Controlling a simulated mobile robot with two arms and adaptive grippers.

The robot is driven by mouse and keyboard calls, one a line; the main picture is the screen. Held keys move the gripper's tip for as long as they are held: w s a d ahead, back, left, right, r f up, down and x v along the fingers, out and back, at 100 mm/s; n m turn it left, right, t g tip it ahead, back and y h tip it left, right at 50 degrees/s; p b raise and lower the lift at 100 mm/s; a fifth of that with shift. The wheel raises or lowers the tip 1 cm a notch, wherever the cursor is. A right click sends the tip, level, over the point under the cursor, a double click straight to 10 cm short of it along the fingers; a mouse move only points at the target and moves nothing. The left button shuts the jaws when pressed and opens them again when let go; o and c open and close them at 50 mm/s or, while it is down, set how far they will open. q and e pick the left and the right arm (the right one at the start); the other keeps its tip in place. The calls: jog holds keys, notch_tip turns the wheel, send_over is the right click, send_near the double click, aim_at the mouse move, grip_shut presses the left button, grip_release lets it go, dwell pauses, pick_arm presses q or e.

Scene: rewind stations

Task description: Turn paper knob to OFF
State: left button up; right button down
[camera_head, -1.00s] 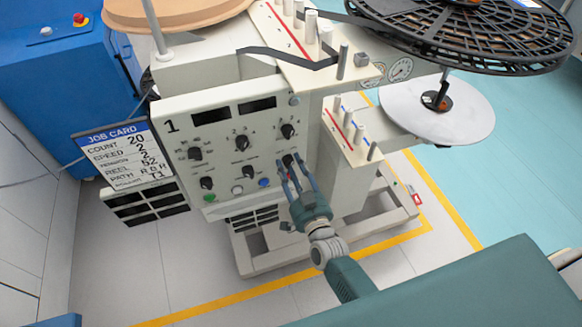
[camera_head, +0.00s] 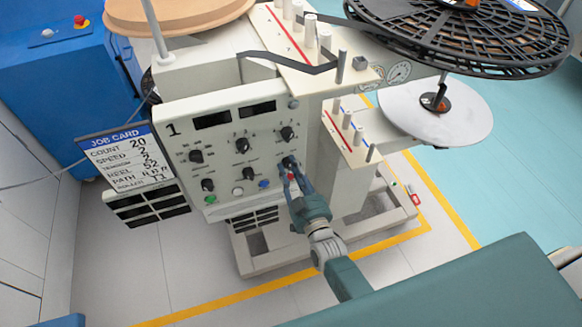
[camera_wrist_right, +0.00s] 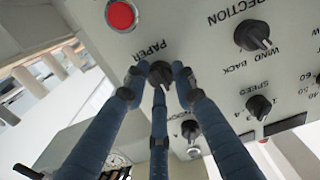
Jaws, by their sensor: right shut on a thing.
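The paper knob (camera_head: 289,161) is a small black knob on the lower right of the cream control panel (camera_head: 222,157). In the right wrist view, the paper knob (camera_wrist_right: 160,70) sits by the label PAPER, seen upside down. My right gripper (camera_head: 292,171) has its fingers closed around the knob, partly hiding it. In the wrist view the blue fingers of my right gripper (camera_wrist_right: 158,82) come up from below with tips at the knob. A light pointer mark shows on the knob, but its setting cannot be read. My left gripper is not in view.
Other black knobs, such as the direction knob (camera_wrist_right: 252,36) and speed knob (camera_wrist_right: 258,107), sit close by. A red button (camera_wrist_right: 121,15) is near the paper knob. A job card (camera_head: 125,160) hangs left of the panel. A large black reel (camera_head: 455,35) overhangs at upper right.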

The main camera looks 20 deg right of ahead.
jog(key=n, duration=0.4)
jog(key=shift+s+f, duration=0.1)
jog(key=shift+f, duration=0.15)
jog(key=c, duration=2.5)
grip_release()
jog(key=shift+f+n, duration=0.1)
jog(key=shift+n, duration=1.5)
jog(key=shift+c, duration=0.2)
jog(key=shift+s, duration=0.1)
jog(key=o, duration=0.9)
jog(key=shift+o, duration=1.2)
jog(key=shift+r, duration=0.2)
jog(key=s, duration=1.1)
jog(key=shift+s+d, duration=0.2)
jog(key=shift+s, duration=0.2)
